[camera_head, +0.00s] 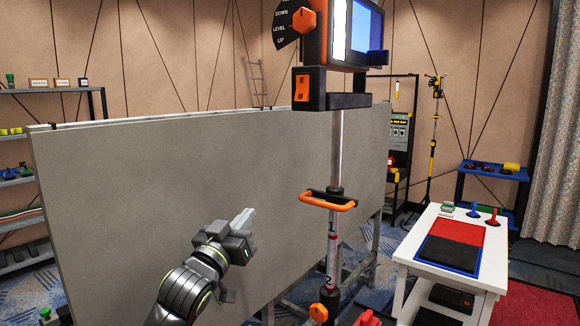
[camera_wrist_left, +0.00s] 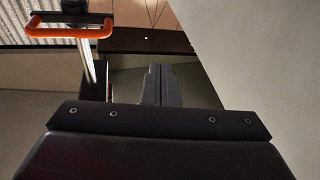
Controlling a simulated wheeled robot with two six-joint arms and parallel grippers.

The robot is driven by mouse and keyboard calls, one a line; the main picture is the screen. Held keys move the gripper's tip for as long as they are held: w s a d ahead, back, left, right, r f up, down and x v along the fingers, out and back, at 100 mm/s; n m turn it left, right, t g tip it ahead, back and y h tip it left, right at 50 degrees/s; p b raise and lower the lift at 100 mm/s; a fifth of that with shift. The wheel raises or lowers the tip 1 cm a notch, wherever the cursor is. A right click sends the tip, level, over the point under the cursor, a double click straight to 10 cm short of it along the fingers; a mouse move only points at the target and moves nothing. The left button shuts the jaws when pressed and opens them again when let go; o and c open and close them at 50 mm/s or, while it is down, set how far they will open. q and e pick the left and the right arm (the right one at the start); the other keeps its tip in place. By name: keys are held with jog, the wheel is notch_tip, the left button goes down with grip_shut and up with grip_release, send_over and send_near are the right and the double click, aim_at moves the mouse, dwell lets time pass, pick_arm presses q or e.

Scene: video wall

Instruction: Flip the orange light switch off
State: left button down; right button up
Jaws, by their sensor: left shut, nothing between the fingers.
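The orange light switch (camera_head: 302,88) is a rocker on a black box mounted on the upright pole, below a screen, in the head view. My left gripper (camera_head: 248,217) is below and to the left of the switch, apart from it, in front of the grey panel. Its fingers are shut and empty. In the left wrist view the shut fingers (camera_wrist_left: 158,85) point up from the dark gripper body. The switch cannot be made out in the wrist view. My right gripper is not in view.
An orange handle (camera_head: 328,201) juts from the pole, and shows in the wrist view too (camera_wrist_left: 69,31). A large grey panel (camera_head: 150,160) stands behind the gripper. An orange dial knob (camera_head: 304,21) is above the switch. A white table (camera_head: 452,252) stands at right.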

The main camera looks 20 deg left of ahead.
pick_arm(q)
jog(key=s+d+r+m+t+h, duration=0.1)
jog(key=s+d+r+m+h, duration=0.1)
jog(key=s+r, duration=0.5)
jog(key=s+d+r+m+t+h+p, duration=0.1)
jog(key=s+d+r+m+t+h, duration=0.1)
jog(key=s+d+r+h, duration=0.2)
jog(key=s+r, duration=0.3)
jog(key=r, duration=0.4)
jog(key=shift+d, duration=0.3)
jog(key=shift+r, duration=0.1)
